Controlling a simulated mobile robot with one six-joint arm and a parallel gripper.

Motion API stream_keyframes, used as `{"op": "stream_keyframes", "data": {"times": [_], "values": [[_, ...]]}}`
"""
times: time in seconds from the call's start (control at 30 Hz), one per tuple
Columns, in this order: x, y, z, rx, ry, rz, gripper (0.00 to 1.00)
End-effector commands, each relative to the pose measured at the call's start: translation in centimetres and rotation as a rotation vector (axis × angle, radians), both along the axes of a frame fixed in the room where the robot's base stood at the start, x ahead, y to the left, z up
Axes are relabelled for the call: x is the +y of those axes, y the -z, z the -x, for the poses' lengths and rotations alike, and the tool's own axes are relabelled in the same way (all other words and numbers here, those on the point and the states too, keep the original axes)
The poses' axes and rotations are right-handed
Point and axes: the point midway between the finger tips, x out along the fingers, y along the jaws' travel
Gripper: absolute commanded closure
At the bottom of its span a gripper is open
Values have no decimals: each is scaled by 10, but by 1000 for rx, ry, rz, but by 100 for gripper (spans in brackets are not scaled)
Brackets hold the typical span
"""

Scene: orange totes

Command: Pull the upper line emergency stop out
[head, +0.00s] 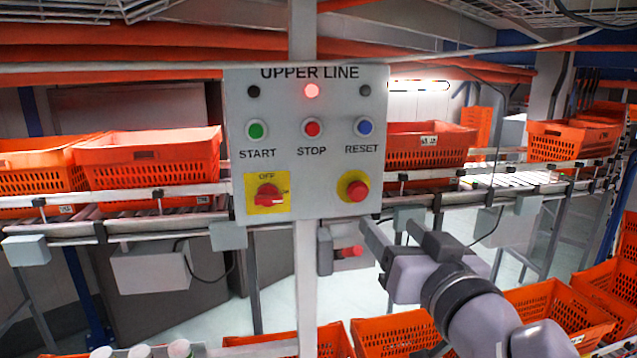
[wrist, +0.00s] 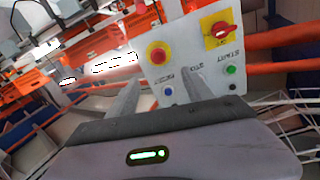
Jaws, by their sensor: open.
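The upper line emergency stop (head: 357,190) is a red mushroom button on a yellow round plate. It sits at the lower right of the grey UPPER LINE panel (head: 306,172). It also shows in the wrist view (wrist: 158,55), just beyond my fingertips. My gripper (head: 388,228) is open and empty, below and to the right of the button in the head view. In the wrist view the gripper fingers (wrist: 160,82) stand apart in front of the panel, with the button past the space between them. I see no contact with it.
The panel also bears a red OFF switch (head: 268,195), green START (head: 256,130), red STOP (head: 312,129) and blue RESET (head: 364,127) buttons, and a lit red lamp (head: 312,91). Conveyors with orange totes (head: 150,170) run behind. A small lower box (head: 342,250) hangs beneath the panel.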

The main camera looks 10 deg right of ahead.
Motion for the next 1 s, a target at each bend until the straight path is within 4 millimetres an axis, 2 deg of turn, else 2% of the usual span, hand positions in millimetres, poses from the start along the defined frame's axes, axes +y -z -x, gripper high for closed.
{"op": "stream_keyframes", "data": {"times": [0.03,0.3,0.5,0.7,0.97,1.0], "values": [[2,5,-13,4,-5,-2,41],[9,2,-82,4,-1,-1,41],[13,-1,-125,2,1,-1,41],[15,0,-144,1,2,0,41],[15,1,-147,0,2,1,41],[15,1,-147,0,2,1,44]]}}
